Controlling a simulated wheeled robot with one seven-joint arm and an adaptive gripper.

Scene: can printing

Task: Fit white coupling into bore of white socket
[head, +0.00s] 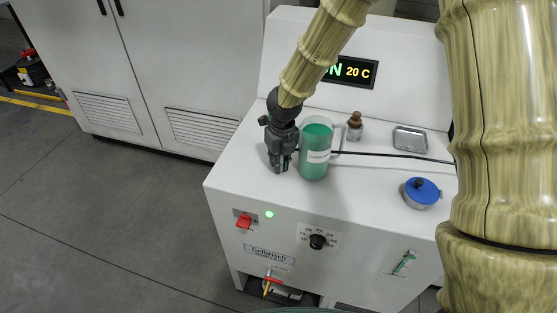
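My gripper (279,168) points down over the left part of the white machine's top (237,165), just left of a beaker of green liquid. Its fingers are small and dark in the head view, and I cannot tell whether they are apart or hold anything. I cannot make out a white coupling or a white socket with a bore. Either could be hidden behind my gripper or arm, or lost against the white surfaces.
The green beaker (316,150) stands close beside my gripper. A brown-topped bottle (355,127), metal tray (410,139), blue-lidded tin (421,192) and black cable (390,155) lie to the right. The machine top's front middle is clear. White cabinets (160,60) stand behind left.

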